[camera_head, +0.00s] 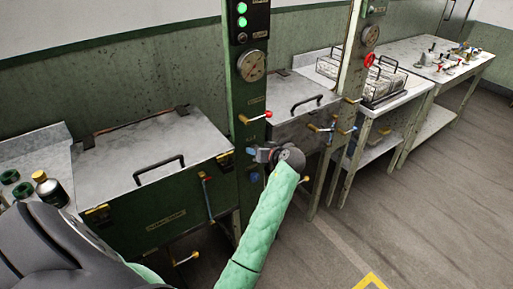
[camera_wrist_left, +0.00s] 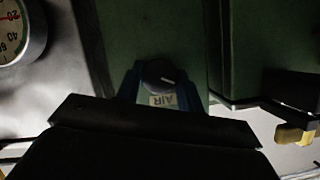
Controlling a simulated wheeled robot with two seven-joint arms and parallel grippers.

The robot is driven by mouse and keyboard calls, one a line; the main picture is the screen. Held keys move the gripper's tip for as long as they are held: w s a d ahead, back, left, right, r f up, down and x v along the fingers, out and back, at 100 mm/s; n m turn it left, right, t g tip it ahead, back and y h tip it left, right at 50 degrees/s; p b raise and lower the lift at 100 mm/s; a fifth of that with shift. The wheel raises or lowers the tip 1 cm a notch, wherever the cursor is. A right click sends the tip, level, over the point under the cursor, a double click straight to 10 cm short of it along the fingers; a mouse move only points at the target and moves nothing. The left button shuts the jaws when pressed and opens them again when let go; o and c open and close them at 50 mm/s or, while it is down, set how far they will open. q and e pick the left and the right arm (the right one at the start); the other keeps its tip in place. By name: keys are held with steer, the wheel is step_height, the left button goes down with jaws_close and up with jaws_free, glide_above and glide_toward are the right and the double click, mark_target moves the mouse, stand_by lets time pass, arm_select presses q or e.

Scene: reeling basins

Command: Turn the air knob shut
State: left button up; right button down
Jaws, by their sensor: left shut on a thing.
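The air knob (camera_wrist_left: 158,73) is a dark round knob with a pale pointer line, on a green panel in the left wrist view. The pointer line points to the right and slightly down. A pale label (camera_wrist_left: 162,100) reading AIR, upside down, sits below it. My left gripper (camera_wrist_left: 160,85) has its blue fingers on either side of the knob and is shut on it. In the head view my left gripper (camera_head: 264,155) is at the green post (camera_head: 250,105), and its wrist hides the knob. My right gripper is not in view.
A round gauge (camera_head: 252,66) and a red-tipped lever (camera_head: 256,117) are on the post above my gripper. A green basin with a metal lid (camera_head: 150,150) stands to the left, another lidded basin (camera_head: 300,103) to the right. A dark bottle (camera_head: 49,188) stands at the left. The floor at right is clear.

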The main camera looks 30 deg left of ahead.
arm_select(q)
steer(key=m+g+y+p, duration=0.1)
steer(key=m, duration=0.2)
steer(key=m+g+y+p, duration=0.1)
steer(key=m, duration=0.1)
steer(key=m+g+y+p, duration=0.1)
steer(key=m+g, duration=0.1)
steer(key=m, duration=0.1)
steer(key=shift+w+d+f+m+y+p, duration=0.2)
steer(key=shift+w+m+y+p, duration=0.1)
steer(key=shift+y, duration=0.1)
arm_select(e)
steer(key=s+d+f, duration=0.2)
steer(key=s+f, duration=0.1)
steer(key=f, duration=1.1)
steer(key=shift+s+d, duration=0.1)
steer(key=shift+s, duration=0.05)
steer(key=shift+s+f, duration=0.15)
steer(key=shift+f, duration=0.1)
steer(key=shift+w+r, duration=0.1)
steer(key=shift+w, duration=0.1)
arm_select(q)
steer(key=o, duration=1)
steer(key=shift+f, duration=0.1)
